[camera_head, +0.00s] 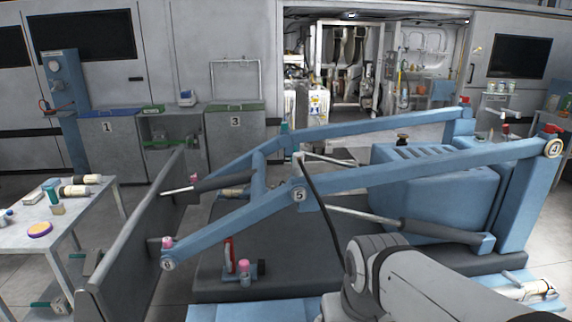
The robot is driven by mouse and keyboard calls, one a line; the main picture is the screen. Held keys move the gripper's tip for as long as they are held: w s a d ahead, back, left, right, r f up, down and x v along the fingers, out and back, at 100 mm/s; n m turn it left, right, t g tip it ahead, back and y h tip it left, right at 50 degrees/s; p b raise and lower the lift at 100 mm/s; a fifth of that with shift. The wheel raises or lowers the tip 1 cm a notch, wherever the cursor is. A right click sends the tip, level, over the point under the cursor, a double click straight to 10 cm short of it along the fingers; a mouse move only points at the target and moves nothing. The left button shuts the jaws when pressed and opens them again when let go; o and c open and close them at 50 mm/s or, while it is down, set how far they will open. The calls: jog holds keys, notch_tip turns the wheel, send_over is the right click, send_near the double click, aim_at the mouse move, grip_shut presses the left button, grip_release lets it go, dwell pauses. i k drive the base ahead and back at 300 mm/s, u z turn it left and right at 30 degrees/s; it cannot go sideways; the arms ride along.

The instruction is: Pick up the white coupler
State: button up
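I cannot surely pick out the white coupler at this size. A small pale fitting (298,158) stands at the top end of a black hose (322,200), near the middle of the blue loader frame (235,218). It may be the coupler, but I cannot tell. Other small pale pieces lie on the left table (75,225), among them a flat white item (33,197) and cream cylinders with dark ends (75,190). My grey arm enters at the bottom right. My gripper is not in view.
The blue lift arms and the dark bucket plate (135,235) fill the middle. A blue ribbed housing (425,185) stands right of centre. Numbered bins, including bin 3 (235,140), stand along the back wall. Some floor is clear between the left table and the plate.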

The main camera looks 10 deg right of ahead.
aim_at(297, 170)
jog(key=u, duration=0.05)
jog(key=i, duration=1)
jog(key=z, duration=0.05)
